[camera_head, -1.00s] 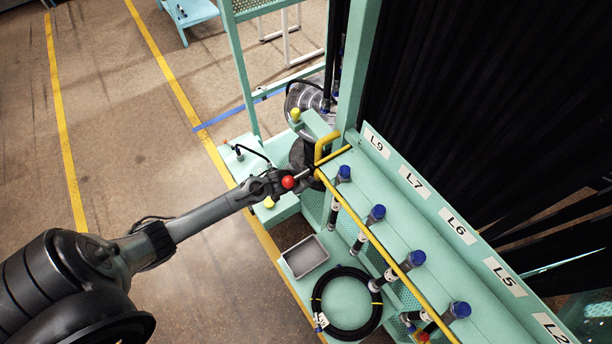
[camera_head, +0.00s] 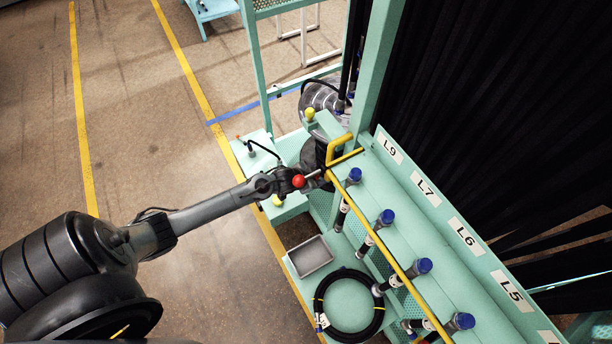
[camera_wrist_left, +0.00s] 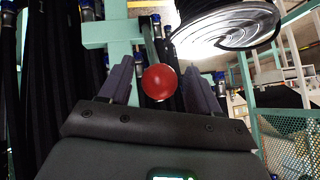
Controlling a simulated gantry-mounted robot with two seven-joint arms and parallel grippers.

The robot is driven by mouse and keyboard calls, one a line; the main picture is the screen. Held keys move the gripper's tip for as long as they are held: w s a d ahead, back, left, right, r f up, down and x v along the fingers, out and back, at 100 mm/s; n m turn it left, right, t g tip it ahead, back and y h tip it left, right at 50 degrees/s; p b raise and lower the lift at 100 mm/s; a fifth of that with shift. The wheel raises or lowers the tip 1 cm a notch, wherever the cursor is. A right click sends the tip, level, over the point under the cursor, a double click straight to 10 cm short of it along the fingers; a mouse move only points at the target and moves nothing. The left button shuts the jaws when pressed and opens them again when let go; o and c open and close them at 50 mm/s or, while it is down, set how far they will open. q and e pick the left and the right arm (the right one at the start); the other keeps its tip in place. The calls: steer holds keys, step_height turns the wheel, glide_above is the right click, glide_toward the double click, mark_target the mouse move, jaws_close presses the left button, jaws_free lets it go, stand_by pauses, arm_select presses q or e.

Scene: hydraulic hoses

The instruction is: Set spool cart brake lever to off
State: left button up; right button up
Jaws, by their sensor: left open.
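The lever's red ball knob (camera_head: 298,181) shows at the end of a short pale rod, beside the cart's near corner in the head view. My left gripper (camera_wrist_left: 160,66) is open, with one dark finger on each side of the red ball (camera_wrist_left: 159,87) in the left wrist view. Gaps show between the ball and both fingers, so no grip is visible. In the head view my left wrist lies right at the knob, and the fingers are hard to make out there. The lever's pivot is hidden. My right gripper is not in view.
A yellow rail (camera_head: 399,266) runs along the hose rack, with several blue-capped hose ends beside it. A grey tray (camera_head: 310,257) and a coiled black hose (camera_head: 320,309) lie below. The floor at left is clear.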

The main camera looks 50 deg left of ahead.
arm_select(q)
steer(key=v, duration=0.9)
steer(key=shift+c, duration=0.3)
